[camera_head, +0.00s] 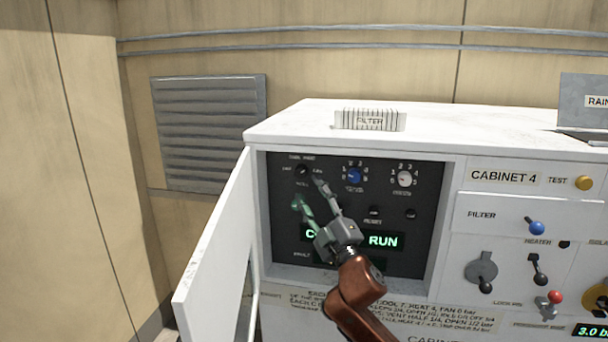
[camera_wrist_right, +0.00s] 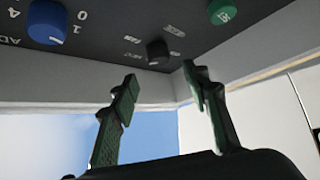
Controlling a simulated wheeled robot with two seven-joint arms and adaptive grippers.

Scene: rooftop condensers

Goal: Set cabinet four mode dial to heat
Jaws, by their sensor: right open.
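The open door of cabinet 4 bares a dark control panel (camera_head: 395,222). A small black dial (camera_head: 302,169), likely the mode dial, is at its upper left; its labels are too small to read surely. In the wrist view the black dial (camera_wrist_right: 158,52) sits beyond the fingers, its pointer direction unclear. My right gripper (camera_head: 308,190) is open and empty, its fingers apart just below and right of that dial. The fingers (camera_wrist_right: 160,95) do not enclose the dial. My left gripper is not in view.
A blue dial (camera_head: 355,176) and a white dial (camera_head: 404,178) are to the right. A green button (camera_wrist_right: 222,10) shows in the wrist view. The lit display reading RUN (camera_head: 383,241) is partly hidden by my gripper. The open white door (camera_head: 215,255) stands at the left.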

